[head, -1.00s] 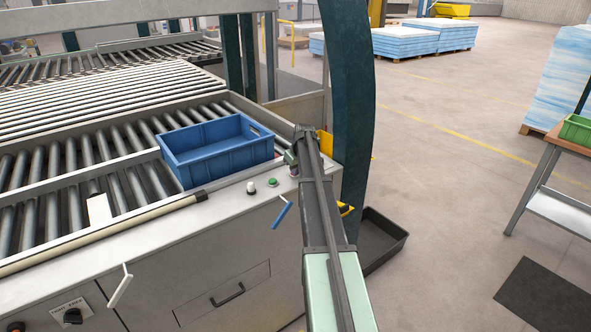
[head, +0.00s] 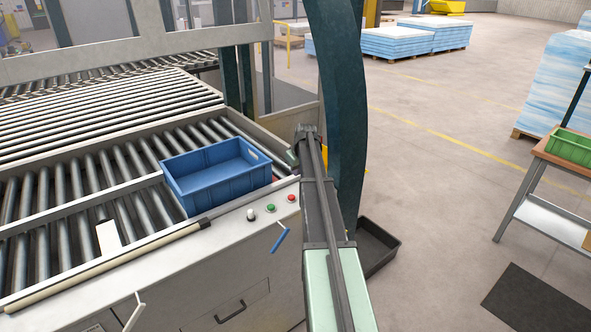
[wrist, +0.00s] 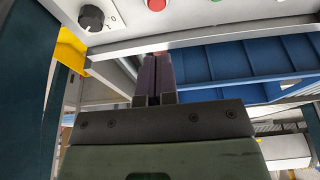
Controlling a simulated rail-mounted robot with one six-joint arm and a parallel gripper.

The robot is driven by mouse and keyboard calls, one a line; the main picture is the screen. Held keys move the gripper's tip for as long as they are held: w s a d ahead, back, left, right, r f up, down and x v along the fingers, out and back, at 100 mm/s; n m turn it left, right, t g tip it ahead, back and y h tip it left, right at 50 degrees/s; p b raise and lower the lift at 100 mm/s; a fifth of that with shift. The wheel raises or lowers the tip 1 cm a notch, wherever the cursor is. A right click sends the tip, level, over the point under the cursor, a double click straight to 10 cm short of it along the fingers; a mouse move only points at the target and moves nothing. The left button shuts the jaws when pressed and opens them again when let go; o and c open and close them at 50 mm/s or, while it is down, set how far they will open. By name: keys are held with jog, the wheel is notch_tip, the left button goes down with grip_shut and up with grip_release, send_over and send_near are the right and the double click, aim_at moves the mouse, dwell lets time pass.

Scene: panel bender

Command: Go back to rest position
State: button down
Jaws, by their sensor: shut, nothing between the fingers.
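My gripper (wrist: 158,78) is in the middle of the wrist view, with its two dark fingers shut together and nothing between them. A red button (wrist: 156,4) on a pale panel shows just beyond the fingertips; I cannot tell whether they touch it. In the head view my arm reaches forward just right of the pale control panel (head: 235,228), and the fingers are hard to make out at its far end. A white button (head: 251,214), a green button (head: 271,208) and a red button (head: 291,198) sit on the panel top.
A blue crate (head: 215,186) stands on the roller conveyor left of my arm. A dark teal post (head: 343,100) rises close beside the arm. A black tray (head: 378,247) lies on the floor. A black knob (wrist: 91,18) shows at upper left in the wrist view.

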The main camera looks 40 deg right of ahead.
dwell(0.6)
jog(key=s+a+f+g+b, duration=0.1)
jog(key=s+a+f+b, duration=0.1)
jog(key=s+a, duration=0.6)
jog(key=s+a+f+g+b, duration=0.1)
jog(key=s+a, duration=0.8)
jog(key=a, duration=1.3)
jog(key=s+a+f+g+b, duration=0.1)
jog(key=s+a+f+b, duration=0.2)
jog(key=s+a, duration=0.6)
jog(key=shift+a+f+b, duration=0.3)
jog(key=shift+a+f, duration=0.4)
jog(key=shift+a, duration=2.55)
